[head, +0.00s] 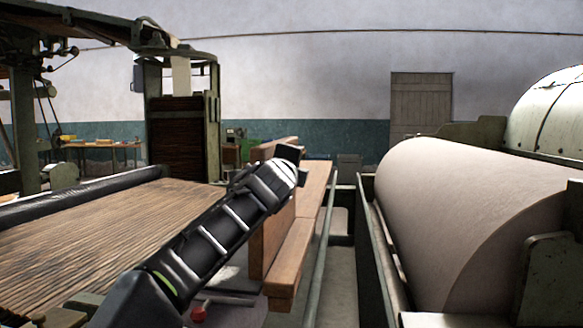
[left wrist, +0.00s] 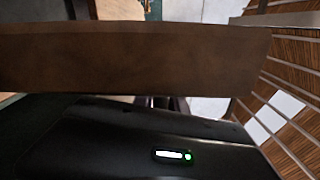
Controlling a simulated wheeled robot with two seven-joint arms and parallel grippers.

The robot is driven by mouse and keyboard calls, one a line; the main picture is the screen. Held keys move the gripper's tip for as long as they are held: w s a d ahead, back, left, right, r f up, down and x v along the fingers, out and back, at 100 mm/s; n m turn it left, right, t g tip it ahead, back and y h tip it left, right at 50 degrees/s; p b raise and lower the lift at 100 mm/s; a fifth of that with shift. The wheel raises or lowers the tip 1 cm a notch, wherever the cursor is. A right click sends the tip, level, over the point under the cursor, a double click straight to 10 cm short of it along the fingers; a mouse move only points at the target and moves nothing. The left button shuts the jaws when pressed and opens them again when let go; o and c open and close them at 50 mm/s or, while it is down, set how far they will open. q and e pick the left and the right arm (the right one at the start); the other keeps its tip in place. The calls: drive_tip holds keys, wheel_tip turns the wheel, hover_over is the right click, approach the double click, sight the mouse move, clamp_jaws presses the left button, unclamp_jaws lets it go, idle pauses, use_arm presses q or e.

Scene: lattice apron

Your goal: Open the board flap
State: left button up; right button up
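The board flap looks to be the brown wooden board (head: 273,232) standing upright beside the walkway, right of the slatted wooden bed. My left arm reaches up across the bed from the lower left. Its gripper (head: 291,153) is at the board's top edge and overlaps it in the head view. In the left wrist view a brown board (left wrist: 130,60) spans the frame just beyond the black gripper body. The fingers are mostly hidden there, so I cannot tell whether they are open, shut or touching the board. My right gripper is in neither view.
A slatted wooden bed (head: 75,240) with a dark roller fills the left. A large pale roll (head: 470,215) in a green frame stands on the right. A thin rail (head: 321,245) runs along the narrow walkway. A red knob (head: 198,314) sits below my arm.

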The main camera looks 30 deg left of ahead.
use_arm(q)
drive_tip(key=o, duration=0.3)
drive_tip(key=shift+s, duration=0.1)
drive_tip(key=shift+s+d, duration=0.1)
drive_tip(key=shift+s, duration=0.2)
drive_tip(key=b+v, duration=0.2)
drive_tip(key=v, duration=0.5)
idle(0.4)
